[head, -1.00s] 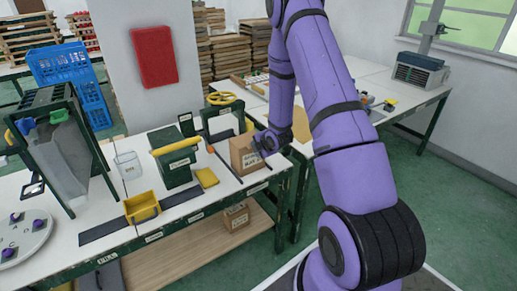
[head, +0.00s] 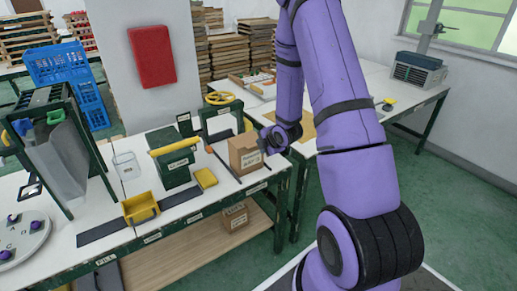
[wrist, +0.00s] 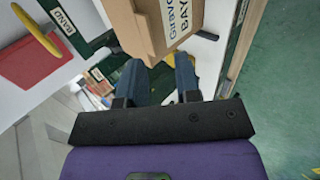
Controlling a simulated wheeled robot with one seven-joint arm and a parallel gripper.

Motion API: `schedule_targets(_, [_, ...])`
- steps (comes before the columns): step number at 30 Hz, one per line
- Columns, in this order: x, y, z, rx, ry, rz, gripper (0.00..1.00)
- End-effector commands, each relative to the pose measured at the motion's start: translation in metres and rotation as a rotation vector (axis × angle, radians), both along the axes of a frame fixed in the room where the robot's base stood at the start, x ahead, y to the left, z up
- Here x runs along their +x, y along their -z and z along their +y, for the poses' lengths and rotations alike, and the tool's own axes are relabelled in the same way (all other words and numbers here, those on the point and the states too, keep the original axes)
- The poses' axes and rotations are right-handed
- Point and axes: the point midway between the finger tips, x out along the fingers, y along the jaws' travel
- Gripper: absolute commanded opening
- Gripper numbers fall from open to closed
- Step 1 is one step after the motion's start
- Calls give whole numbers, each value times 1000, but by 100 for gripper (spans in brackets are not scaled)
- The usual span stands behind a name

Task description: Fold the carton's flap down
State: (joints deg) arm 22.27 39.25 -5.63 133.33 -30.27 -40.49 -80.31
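The brown cardboard carton (head: 243,157) stands on the right end of the white bench, with a label on its front face. My gripper (head: 266,143) is at the carton's upper right side in the head view. In the wrist view the carton (wrist: 150,30) fills the top middle, its lettered face to the right and a plain brown face to the left. My two dark fingers (wrist: 158,72) are apart with nothing visibly held between them, their tips close to the carton's edge. I cannot tell whether they touch it, and the flap is not clear in either view.
A dark green box with a yellow bar (head: 174,158), a yellow block (head: 205,178) and a yellow bin (head: 139,207) stand left of the carton. A green stand with a yellow ring (head: 220,99) is behind it. A lower shelf holds another carton (head: 235,217).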

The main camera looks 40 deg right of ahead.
Motion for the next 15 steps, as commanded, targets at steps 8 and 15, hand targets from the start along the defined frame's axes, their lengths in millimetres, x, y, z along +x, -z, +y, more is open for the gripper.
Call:
schedule_targets(8, [-25, -28, 0, -3, 1, -6, 31])
schedule_targets(15, [-32, -33, 1, -2, 3, -7, 31])
